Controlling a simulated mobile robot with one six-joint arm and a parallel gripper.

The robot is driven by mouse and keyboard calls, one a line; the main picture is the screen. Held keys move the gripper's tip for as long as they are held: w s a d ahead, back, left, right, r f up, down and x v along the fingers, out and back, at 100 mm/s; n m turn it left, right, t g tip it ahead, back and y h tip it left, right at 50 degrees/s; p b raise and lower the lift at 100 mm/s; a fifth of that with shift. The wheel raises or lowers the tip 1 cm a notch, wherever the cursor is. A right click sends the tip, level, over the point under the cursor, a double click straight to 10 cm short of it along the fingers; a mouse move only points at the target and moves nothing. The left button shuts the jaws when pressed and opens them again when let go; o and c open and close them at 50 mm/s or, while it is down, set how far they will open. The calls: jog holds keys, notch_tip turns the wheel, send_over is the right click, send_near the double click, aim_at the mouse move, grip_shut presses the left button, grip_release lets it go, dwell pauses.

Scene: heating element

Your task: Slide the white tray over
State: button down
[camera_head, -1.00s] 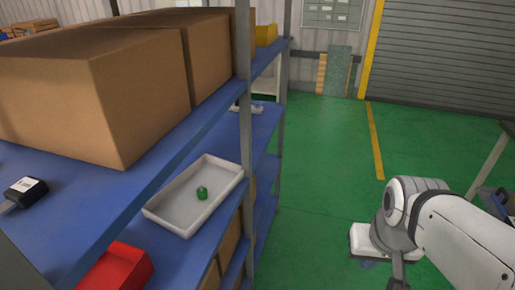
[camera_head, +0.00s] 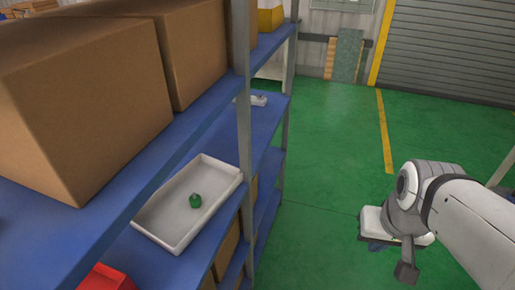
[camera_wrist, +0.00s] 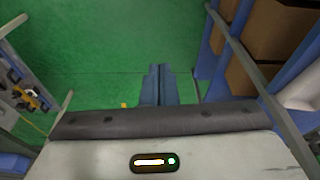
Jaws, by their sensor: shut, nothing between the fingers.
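The white tray (camera_head: 173,222) is a shallow rectangular tray lying on the blue lower shelf in the head view, left of centre. A small green object (camera_head: 195,201) stands inside it. My gripper (camera_wrist: 158,68) shows in the wrist view as two blue fingers side by side, shut and empty, over green floor. In the head view my arm is at the right, out over the aisle and well clear of the tray; its fingers are mostly hidden there. The tray is not clearly seen in the wrist view.
A grey shelf post (camera_head: 244,150) stands beside the tray's right end. Large cardboard boxes (camera_head: 85,100) sit on the shelf above. A red bin (camera_head: 105,279) is at the bottom edge. A small white item (camera_head: 257,100) lies farther along the shelf. The green floor (camera_head: 325,165) is open.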

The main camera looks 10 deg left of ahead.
jog(key=w+a+m+g+y+p, duration=0.1)
jog(key=w+a+m+y+p, duration=0.3)
jog(key=a, duration=0.4)
jog(key=w+a+m+g+y+p, duration=0.1)
jog(key=w+a+m+g+y, duration=0.15)
jog(key=a+m, duration=0.45)
jog(key=m+t+y+p, duration=0.1)
jog(key=m+y+p, duration=0.15)
jog(key=m, duration=0.45)
send_near(217, 204)
notch_tip(217, 204, down, 4)
jog(key=shift+a+f+p, duration=0.1)
jog(key=shift+a+p, duration=0.1)
jog(key=shift+a, duration=0.8)
jog(key=shift+a+f+p, duration=0.15)
jog(key=shift+a, duration=0.9)
jog(key=shift+s, duration=0.1)
